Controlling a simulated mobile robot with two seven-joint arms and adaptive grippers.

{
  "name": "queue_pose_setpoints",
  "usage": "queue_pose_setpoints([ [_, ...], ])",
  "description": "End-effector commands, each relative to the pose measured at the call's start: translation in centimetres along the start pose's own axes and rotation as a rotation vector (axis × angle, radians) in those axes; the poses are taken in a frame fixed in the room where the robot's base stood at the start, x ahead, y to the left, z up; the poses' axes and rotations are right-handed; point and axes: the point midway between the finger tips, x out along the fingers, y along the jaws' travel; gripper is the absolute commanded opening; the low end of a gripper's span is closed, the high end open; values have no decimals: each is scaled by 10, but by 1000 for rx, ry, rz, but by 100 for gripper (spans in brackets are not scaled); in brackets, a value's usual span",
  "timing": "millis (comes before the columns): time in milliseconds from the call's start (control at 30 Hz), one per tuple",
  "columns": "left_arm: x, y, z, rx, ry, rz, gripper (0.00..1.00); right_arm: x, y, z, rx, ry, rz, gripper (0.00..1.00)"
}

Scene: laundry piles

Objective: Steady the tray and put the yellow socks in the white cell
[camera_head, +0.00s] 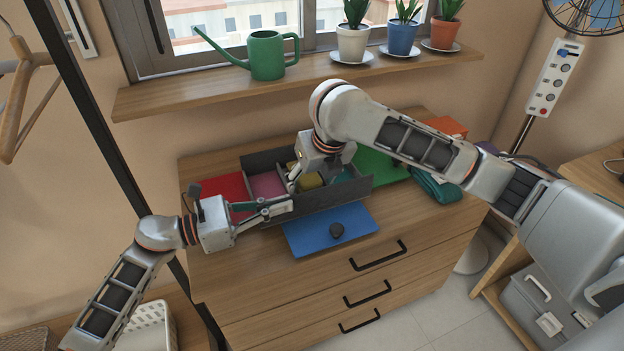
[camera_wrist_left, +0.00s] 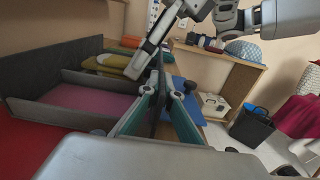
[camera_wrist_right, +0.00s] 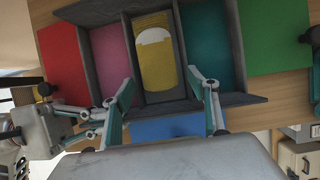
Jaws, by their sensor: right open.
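The dark grey tray (camera_head: 345,194) lies on the dresser, with a pink cell, a middle cell and a teal cell. The yellow socks (camera_wrist_right: 158,62) lie in the middle cell, with a pale patch near their far end; they also show in the head view (camera_head: 308,181). My left gripper (camera_head: 289,205) is at the tray's front wall, and in the left wrist view its fingers (camera_wrist_left: 163,100) close on either side of that dark wall. My right gripper (camera_wrist_right: 166,92) is open and empty above the front of the middle cell. The floor of that cell is mostly hidden.
Red (camera_head: 222,190), green (camera_head: 378,165) and blue (camera_head: 305,236) mats lie around the tray. A folded teal cloth (camera_head: 437,187) lies at the right. The windowsill (camera_head: 200,92) with a watering can (camera_head: 266,58) is behind.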

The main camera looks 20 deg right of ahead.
Motion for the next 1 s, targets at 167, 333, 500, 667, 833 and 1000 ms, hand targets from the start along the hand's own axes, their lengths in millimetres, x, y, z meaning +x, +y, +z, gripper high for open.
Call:
queue_pose_setpoints([
  [167, 0, 0, 0, 0, 0, 0, 0, -5, 0, 3, -1, -2, 0, 59],
  [333, 0, 0, 0, 0, 0, 0, 0, -17, 0, 8, 0, -3, 0, 59],
  [500, 0, 0, 0, 0, 0, 0, 0, -28, 1, 13, -1, -2, 0, 59],
  [667, 0, 0, 0, 0, 0, 0, 0, -38, 1, 18, 0, -3, -1, 59],
  [833, 0, 0, 0, 0, -1, 0, 0, -49, 1, 22, 0, -2, -1, 59],
  [1000, 0, 0, 0, 0, -1, 0, 0, -55, 1, 24, 1, 0, 0, 59],
])
